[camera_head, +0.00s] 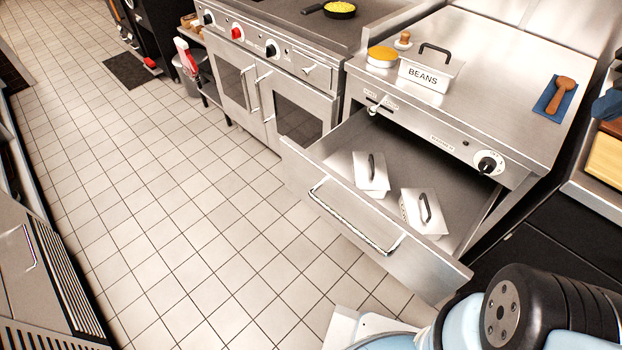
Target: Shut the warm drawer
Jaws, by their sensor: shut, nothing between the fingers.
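The warm drawer (330,214) is pulled well out of the steel cabinet, below the control panel with a black knob (487,165). Its front panel has a long bar handle (345,222) and faces the tiled floor. Inside lie two lidded metal pans, one farther back (364,180) and one nearer (411,214), each with a dark handle on top. My arm shows at the bottom right, close to the drawer's near corner in the picture. My gripper cannot be made out in this view.
A pan marked BEANS (420,83), a yellow-topped round tin (381,57) and a wooden spoon on a blue cloth (555,95) stand on the countertop. A range with oven doors (262,85) is to the left. The tiled floor (170,200) before the drawer is clear.

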